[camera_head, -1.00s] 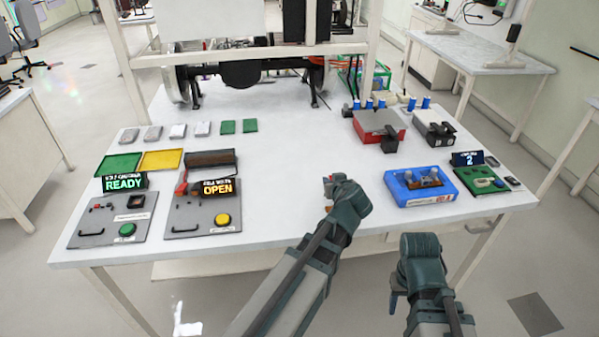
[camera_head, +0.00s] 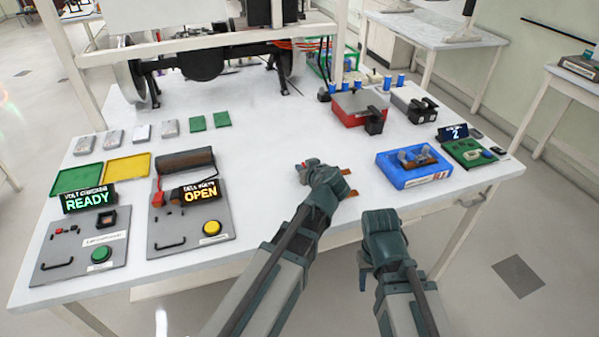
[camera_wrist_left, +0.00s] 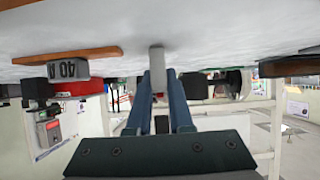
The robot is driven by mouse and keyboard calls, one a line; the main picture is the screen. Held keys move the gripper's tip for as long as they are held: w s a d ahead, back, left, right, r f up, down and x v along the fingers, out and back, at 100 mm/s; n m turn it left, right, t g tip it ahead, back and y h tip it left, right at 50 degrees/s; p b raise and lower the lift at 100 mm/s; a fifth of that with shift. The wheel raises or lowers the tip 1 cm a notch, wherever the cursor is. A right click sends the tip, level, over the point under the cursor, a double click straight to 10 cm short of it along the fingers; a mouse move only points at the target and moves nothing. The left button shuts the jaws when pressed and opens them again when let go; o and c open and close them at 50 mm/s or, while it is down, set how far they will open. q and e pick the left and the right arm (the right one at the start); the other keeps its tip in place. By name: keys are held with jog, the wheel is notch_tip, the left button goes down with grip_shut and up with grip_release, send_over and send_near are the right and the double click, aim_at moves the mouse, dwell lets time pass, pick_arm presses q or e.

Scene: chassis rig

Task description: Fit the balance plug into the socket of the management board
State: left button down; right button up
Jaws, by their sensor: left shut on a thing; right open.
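My left gripper (camera_head: 303,168) is shut over the front middle of the table. In the left wrist view its fingertips (camera_wrist_left: 158,75) are shut on a small pale grey block (camera_wrist_left: 157,58), probably the balance plug. In the head view the hand mostly hides it, with a bit of red showing at the fingertips. The green management board (camera_head: 470,153) lies at the table's right end, well right of the left gripper, with a display reading 2 (camera_head: 453,133). Its socket is too small to make out. My right gripper (camera_head: 364,270) is open and empty, off the table's front edge.
A blue tray (camera_head: 412,177) with brown parts lies left of the board. A red box (camera_head: 358,108) and a grey box (camera_head: 412,105) stand behind. Copper-coloured strips (camera_head: 350,194) lie beside the left hand. Two grey panels (camera_head: 83,250) are at left. Mid-table is clear.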

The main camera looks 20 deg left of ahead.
pick_arm(q)
jog(key=shift+f, duration=0.1)
jog(key=shift+d, duration=0.1)
jog(key=c, duration=0.8)
grip_release()
